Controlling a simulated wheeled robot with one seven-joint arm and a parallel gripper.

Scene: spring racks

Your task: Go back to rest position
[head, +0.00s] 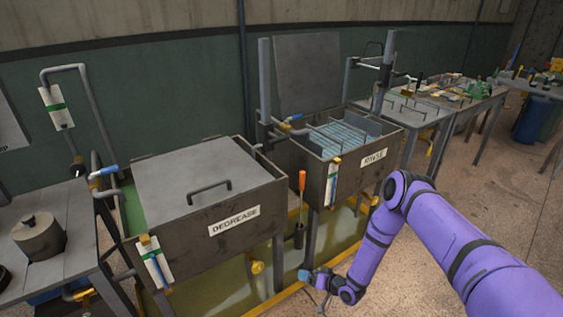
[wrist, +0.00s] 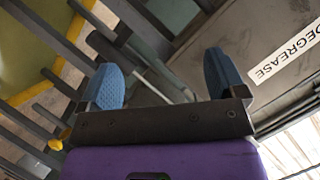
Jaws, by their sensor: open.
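My gripper (head: 312,279) is low in the head view, in front of the tanks, at the end of my purple arm. In the wrist view its two blue fingers (wrist: 162,80) stand apart with nothing between them. The degrease tank (head: 236,222) has its grey lid (head: 195,172) down. The degrease label also shows in the wrist view (wrist: 285,58), to the right of the fingers. The rinse tank (head: 345,182) is open, with its lid (head: 307,75) raised, and holds a spring rack over blue water (head: 346,137).
An orange-handled tool (head: 301,188) hangs upright between the two tanks. A yellow-edged floor tray (head: 222,297) lies under them. A side table with a weight (head: 38,236) stands at left. Work tables (head: 428,113) stand at right, and floor (head: 480,185) is clear there.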

